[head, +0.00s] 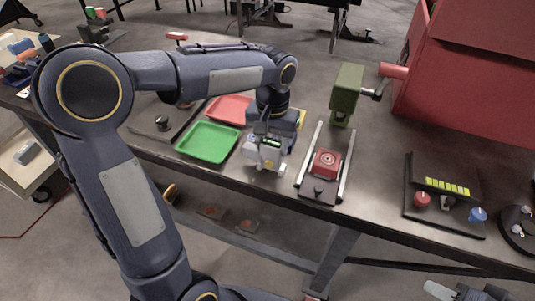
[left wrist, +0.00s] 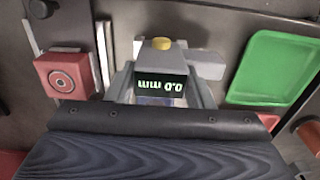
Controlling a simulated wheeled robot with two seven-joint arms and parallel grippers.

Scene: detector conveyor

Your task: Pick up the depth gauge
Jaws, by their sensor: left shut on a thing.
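The depth gauge (left wrist: 161,64) is a grey block with a yellow button on top and a dark display with lit characters reading 0.0 mm, upside down in the left wrist view. In the head view the pale gauge (head: 265,157) is at the front of the bench, between the green tray and the red block. My left gripper (head: 268,143) comes down over it from behind. Its fingers are shut on the gauge's two sides. I cannot tell whether the gauge touches the bench. A pale and dark part cut off at the bottom right may be my right gripper; its jaws are unclear.
A green tray (head: 207,142) and a red tray (head: 230,110) are left of the gauge. A red block (head: 325,164) sits between two rails at its right. A green press-like device (head: 346,94) stands behind. A dark panel (head: 446,200) with red and blue knobs lies farther right.

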